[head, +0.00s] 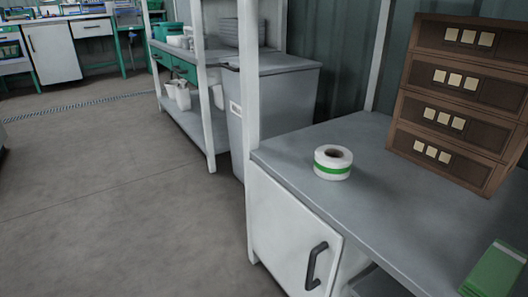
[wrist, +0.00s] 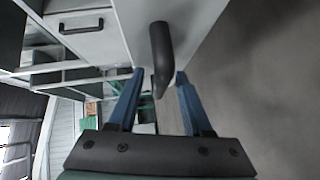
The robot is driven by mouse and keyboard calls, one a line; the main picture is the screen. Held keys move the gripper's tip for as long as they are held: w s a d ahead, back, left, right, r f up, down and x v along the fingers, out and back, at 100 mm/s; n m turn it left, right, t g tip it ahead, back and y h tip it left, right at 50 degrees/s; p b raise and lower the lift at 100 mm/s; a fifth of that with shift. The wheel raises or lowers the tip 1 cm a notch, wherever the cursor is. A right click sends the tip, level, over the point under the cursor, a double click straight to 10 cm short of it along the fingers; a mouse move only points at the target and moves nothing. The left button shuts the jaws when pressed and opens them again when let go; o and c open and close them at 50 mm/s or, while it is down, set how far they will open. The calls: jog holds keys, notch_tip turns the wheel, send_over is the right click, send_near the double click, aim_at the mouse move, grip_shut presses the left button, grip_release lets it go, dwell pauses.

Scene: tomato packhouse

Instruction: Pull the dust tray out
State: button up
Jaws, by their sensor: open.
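My gripper (wrist: 160,76) shows only in the wrist view. Its two blue fingers are open, one on each side of a thick dark bar handle (wrist: 160,45). The handle's near end reaches down between the fingertips; I cannot tell whether they touch it. It stands at a pale grey-white front. A second, thinner dark handle (wrist: 81,24) is on a pale panel at upper left. I cannot make out a dust tray for certain in either view. In the head view, a white cabinet front (head: 285,225) has a dark upright handle (head: 316,266). My gripper is not in that view.
A grey worktop (head: 300,150) carries a white and green tape roll (head: 333,162), a brown drawer unit (head: 455,100) and a green stack (head: 495,270). A grey bin (head: 272,100) stands beyond it. The floor (head: 110,210) at left is clear.

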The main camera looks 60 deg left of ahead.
jog(key=p+v, duration=0.3)
jog(key=v, duration=1)
